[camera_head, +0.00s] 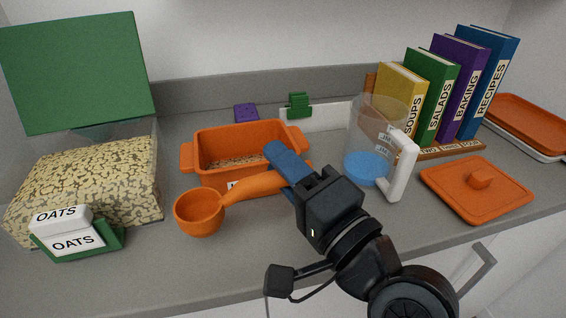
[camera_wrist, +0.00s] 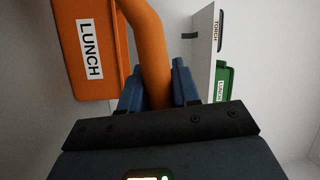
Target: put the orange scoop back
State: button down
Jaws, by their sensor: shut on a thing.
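The orange scoop (camera_head: 199,213) has a round bowl and a curved handle. My gripper (camera_head: 284,170) is shut on its handle, with the blue fingers on either side. The bowl is held in front of the orange lunch box (camera_head: 213,180), apparently above the counter. In the wrist view the scoop handle (camera_wrist: 150,50) runs up between the fingers (camera_wrist: 157,90), and the bowl is out of sight. The clear oats container (camera_head: 85,185) stands at the left, full of oats, with its green lid (camera_head: 80,70) raised. Some oats lie in the open lunch box.
A green holder with OATS labels (camera_head: 78,242) stands before the oats container. A clear jug (camera_head: 375,135) with blue contents stands just right of my gripper. An orange lid (camera_head: 475,190) lies at the right, with upright books (camera_head: 445,95) behind. The front-middle counter is clear.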

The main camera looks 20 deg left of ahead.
jog(key=shift+f+b, duration=2.25)
jog(key=shift+f, duration=1.1)
jog(key=c, duration=0.7)
grip_release()
jog(key=shift+c, duration=0.2)
jog(key=shift+d, duration=0.1)
jog(key=b+v, duration=0.1)
jog(key=v, duration=0.6)
jog(key=shift+s+d, duration=0.2)
jog(key=shift+s, duration=0.05)
